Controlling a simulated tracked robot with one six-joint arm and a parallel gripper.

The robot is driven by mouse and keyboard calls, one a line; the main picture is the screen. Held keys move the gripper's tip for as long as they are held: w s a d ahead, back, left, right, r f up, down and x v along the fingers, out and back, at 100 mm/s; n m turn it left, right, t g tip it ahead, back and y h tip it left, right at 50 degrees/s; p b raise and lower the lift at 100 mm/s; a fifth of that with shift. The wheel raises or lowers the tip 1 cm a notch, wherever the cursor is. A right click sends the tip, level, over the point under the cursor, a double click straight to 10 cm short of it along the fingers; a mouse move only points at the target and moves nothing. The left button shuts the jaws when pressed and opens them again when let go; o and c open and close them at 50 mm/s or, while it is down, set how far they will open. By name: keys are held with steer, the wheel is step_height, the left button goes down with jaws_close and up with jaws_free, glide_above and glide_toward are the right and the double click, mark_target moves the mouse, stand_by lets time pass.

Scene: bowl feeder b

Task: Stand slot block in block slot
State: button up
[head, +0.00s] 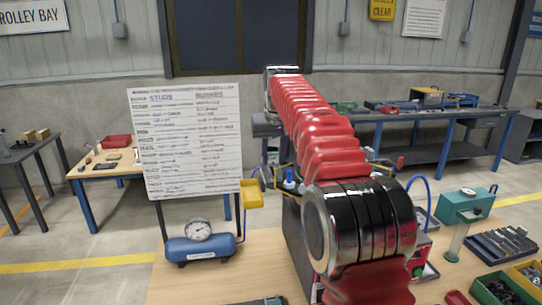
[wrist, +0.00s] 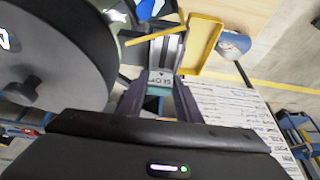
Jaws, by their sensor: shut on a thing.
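My gripper (wrist: 160,103) shows in the wrist view with its two dark fingers close together. It is shut on a small teal block (wrist: 158,90), which I take to be the slot block; only a strip of it shows. Just beyond the block is a grey upright fixture (wrist: 167,50) with a white label (wrist: 160,77) whose lettering seems to read SLOT. I take this to be the block slot. I cannot tell whether the block touches it. In the head view my red arm hides the gripper and the block.
A yellow tray (wrist: 204,44) lies beside the fixture; it also shows in the head view (head: 252,194). A large dark drum (wrist: 50,60) is close on the left.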

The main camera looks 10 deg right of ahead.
steer(key=o, duration=1.3)
steer(key=shift+f, duration=0.1)
steer(key=v, duration=1.3)
steer(key=shift+r, duration=0.35)
steer(key=shift+s, duration=0.15)
